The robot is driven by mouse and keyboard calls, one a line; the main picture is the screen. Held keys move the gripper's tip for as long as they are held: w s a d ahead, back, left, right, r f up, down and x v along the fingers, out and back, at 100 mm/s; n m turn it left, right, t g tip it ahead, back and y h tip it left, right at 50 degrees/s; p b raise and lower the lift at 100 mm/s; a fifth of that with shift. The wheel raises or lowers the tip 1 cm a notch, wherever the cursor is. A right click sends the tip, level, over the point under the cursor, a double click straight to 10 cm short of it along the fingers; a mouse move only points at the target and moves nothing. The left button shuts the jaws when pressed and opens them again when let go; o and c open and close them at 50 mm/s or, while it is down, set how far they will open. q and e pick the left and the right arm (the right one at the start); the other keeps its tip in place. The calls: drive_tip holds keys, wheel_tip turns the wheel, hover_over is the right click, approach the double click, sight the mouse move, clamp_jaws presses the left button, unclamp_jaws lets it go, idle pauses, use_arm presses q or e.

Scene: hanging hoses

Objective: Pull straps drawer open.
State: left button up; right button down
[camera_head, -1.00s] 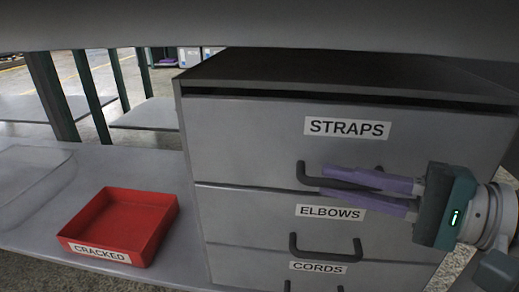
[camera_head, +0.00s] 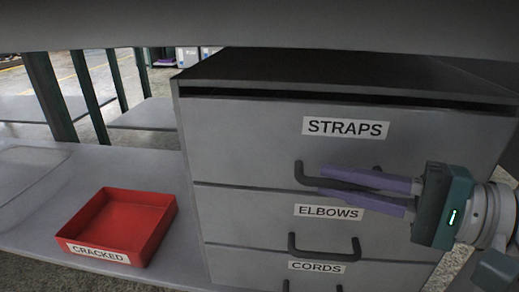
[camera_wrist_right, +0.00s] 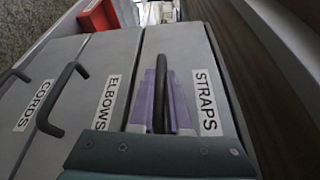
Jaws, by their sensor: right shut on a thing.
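The straps drawer (camera_head: 240,140) is the top drawer of a grey cabinet and carries a white STRAPS label (camera_head: 346,127). Its dark bar handle (camera_head: 299,173) is partly hidden by my right gripper (camera_head: 324,182). The gripper comes in from the right, with its purple fingers shut on the handle, one above and one below the bar. In the right wrist view, the handle (camera_wrist_right: 160,65) runs between the two purple fingers (camera_wrist_right: 160,90). The drawer front looks about level with the drawer below. My left gripper is not in view.
Below are the ELBOWS drawer (camera_head: 235,212) and CORDS drawer (camera_head: 235,262), each with a dark handle. A red CRACKED tray (camera_head: 125,215) stands on the grey surface to the left. A dark cabinet top (camera_head: 330,70) overhangs a narrow gap above the straps drawer.

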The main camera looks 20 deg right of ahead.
drive_tip(key=shift+s+a+r+p, duration=0.2)
drive_tip(key=shift+s+a+p, duration=0.1)
drive_tip(key=shift+s+p, duration=0.25)
drive_tip(key=s+a+p, duration=0.4)
drive_tip(key=s+a, duration=0.1)
drive_tip(key=s, duration=0.4)
drive_tip(key=s+a+p, duration=0.4)
drive_tip(key=s+a, duration=0.2)
drive_tip(key=s, duration=0.3)
drive_tip(key=shift+s+a+f+p, duration=0.2)
drive_tip(key=shift+s+a+p, duration=0.05)
drive_tip(key=shift+p, duration=0.1)
drive_tip(key=c, duration=0.9)
unclamp_jaws()
drive_tip(key=p+v, duration=0.1)
drive_tip(key=v, duration=0.9)
drive_tip(key=shift+d, duration=0.1)
